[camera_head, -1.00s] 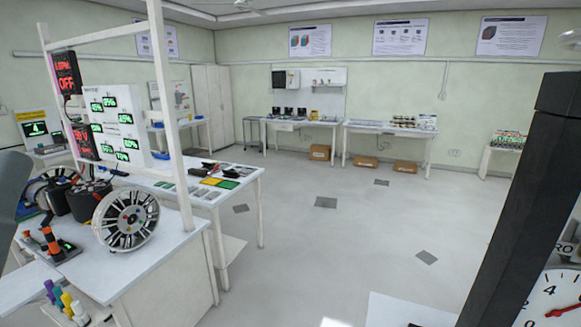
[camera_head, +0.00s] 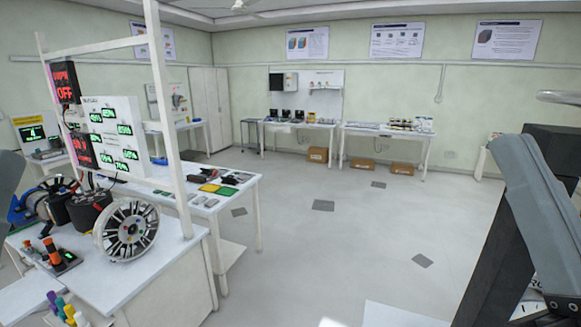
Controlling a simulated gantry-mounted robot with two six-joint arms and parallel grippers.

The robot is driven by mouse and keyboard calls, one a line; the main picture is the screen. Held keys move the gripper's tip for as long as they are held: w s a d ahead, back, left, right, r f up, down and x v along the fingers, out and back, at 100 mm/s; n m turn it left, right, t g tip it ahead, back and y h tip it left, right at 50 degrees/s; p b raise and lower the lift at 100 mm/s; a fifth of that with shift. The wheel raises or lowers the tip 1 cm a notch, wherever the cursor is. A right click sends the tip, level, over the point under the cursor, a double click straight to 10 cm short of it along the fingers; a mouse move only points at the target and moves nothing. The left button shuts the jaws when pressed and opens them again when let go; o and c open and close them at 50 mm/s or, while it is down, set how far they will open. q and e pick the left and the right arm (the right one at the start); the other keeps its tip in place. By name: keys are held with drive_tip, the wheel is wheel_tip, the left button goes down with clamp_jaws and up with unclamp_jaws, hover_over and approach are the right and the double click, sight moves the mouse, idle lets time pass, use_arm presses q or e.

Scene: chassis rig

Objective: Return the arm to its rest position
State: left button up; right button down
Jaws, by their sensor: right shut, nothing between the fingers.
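My right arm reaches into the right edge of the head view as a large grey part.
A white bench (camera_head: 150,277) with a spoked wheel (camera_head: 126,230), display panel and small parts stands at the left. Tables with cardboard boxes (camera_head: 317,155) below line the back wall. The grey floor (camera_head: 335,255) in the middle is clear.

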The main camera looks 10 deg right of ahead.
wheel_tip(320, 180, up, 22)
drive_tip(key=p, duration=1.9)
drive_tip(key=shift+y, duration=0.3)
